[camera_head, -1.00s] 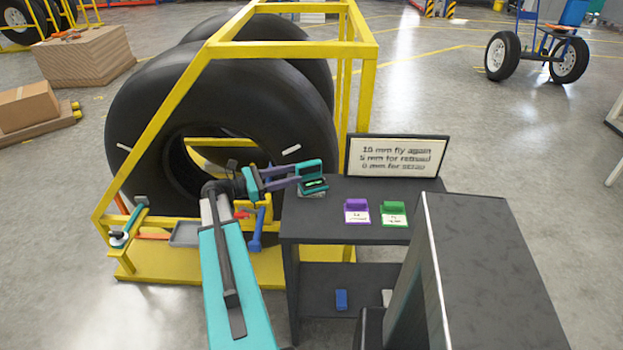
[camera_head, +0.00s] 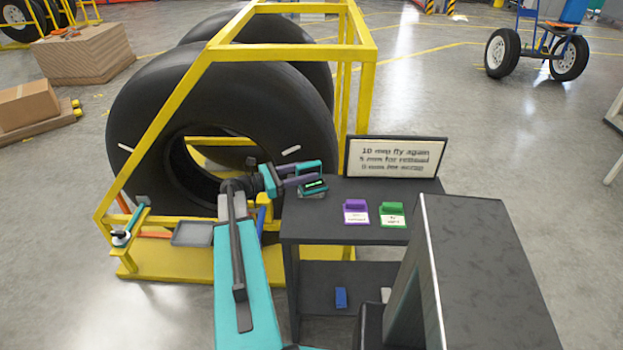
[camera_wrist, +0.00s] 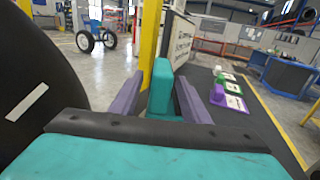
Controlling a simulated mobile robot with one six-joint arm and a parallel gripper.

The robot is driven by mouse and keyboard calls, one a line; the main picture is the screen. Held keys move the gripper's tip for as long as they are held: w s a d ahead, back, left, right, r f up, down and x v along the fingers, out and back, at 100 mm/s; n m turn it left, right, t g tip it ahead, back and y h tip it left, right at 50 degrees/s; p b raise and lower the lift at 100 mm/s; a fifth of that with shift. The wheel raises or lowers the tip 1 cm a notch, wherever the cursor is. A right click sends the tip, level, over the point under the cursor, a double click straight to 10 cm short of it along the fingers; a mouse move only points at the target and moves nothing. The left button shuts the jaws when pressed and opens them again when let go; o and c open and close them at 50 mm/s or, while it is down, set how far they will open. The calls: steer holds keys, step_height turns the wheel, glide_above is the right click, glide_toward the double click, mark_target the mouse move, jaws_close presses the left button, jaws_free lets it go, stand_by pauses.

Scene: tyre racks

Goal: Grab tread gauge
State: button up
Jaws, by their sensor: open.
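The tread gauge (camera_head: 314,187) is a small teal and dark device with a lit green display. It stands at the left end of the dark table (camera_head: 365,238). My gripper (camera_head: 301,175) is at the gauge from the left, with its two purple fingers pointing right. In the wrist view my open gripper (camera_wrist: 160,100) has a teal upright part of the gauge (camera_wrist: 161,88) between its fingers. Gaps at the sides are narrow, and I cannot tell whether either finger touches it. The lower part of the gauge is hidden there.
A purple holder (camera_head: 356,210) and a green holder (camera_head: 393,213) with white labels sit on the table to the right. A framed sign (camera_head: 396,157) stands behind them. A yellow rack (camera_head: 362,95) with a large tyre (camera_head: 130,110) is close on the left.

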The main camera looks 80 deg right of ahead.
steer(key=shift+s+d, duration=0.35)
steer(key=shift+s, duration=0.25)
steer(key=shift+c, duration=0.4)
jaws_close()
